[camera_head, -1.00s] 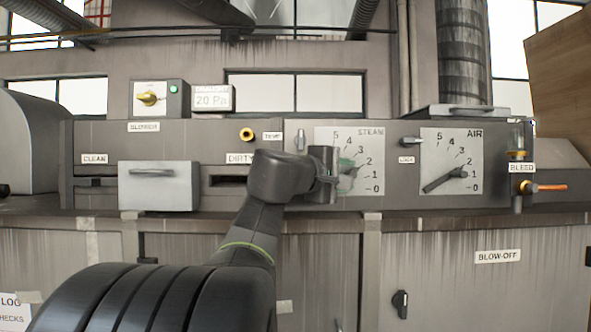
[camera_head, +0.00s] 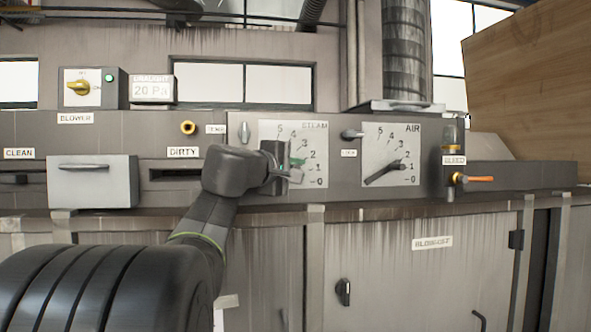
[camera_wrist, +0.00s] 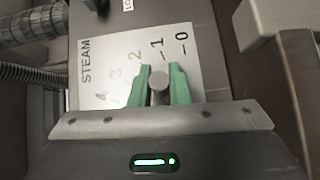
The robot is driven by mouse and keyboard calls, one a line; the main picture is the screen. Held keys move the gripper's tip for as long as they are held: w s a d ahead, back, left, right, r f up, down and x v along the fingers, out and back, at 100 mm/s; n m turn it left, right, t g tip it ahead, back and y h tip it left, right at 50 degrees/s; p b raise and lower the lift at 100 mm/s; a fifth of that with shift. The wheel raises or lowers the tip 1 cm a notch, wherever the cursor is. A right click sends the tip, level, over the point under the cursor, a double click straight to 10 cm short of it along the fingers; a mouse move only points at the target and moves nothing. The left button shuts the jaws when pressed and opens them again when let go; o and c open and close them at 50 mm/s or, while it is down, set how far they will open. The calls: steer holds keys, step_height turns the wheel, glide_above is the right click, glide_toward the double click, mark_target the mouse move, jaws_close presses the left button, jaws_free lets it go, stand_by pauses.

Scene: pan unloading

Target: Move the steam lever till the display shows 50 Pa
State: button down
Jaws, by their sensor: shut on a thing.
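The steam lever (camera_wrist: 159,88) shows in the wrist view as a grey round knob end. My gripper (camera_wrist: 160,84) is shut on it, with a green finger on each side. The steam dial plate (camera_head: 309,142), numbered 0 to 5, is behind it; in the wrist view the lever stands below the mark 1. In the head view my gripper (camera_head: 294,170) is at the steam plate and hides most of the lever. The draught display (camera_head: 151,90) reads 20 Pa.
The air dial (camera_head: 404,140) with its dark lever is to the right, and the bleed valve (camera_head: 455,178) with an orange handle is beyond it. The blower switch box (camera_head: 96,88) is at the left. A grey drawer (camera_head: 92,182) juts out left of my arm.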

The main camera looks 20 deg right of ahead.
steer(key=shift+b, duration=0.5)
steer(key=shift+a+n+t+h+b, duration=0.2)
steer(key=shift+n+t+h+b, duration=0.15)
steer(key=shift+b, duration=0.7)
steer(key=n+b, duration=0.1)
steer(key=b, duration=0.1)
steer(key=a+n+h+b, duration=0.1)
steer(key=b, duration=0.1)
steer(key=shift+w+r+t+h, duration=0.1)
steer(key=shift+r+t+h, duration=0.15)
steer(key=shift+r+t, duration=0.15)
steer(key=shift+w+a+r+n+t+h+b, duration=0.15)
steer(key=shift+a+r+n+t+b, duration=0.4)
steer(key=shift+b, duration=0.8)
steer(key=shift+w+a+r+n+t+h+b, duration=0.1)
steer(key=shift+a+r+n+t+h+b, duration=0.15)
steer(key=shift+n+t+b, duration=0.65)
steer(key=shift+w+a+r+n+t+h+b, duration=0.1)
steer(key=shift+a+r+n+t+h+b, duration=0.2)
steer(key=shift+n+b, duration=1.05)
steer(key=shift+m+b, duration=0.4)
steer(key=shift+m, duration=0.05)
steer(key=c, duration=1.4)
jaws_free()
steer(key=shift+a+r, duration=0.1)
steer(key=shift+o, duration=0.2)
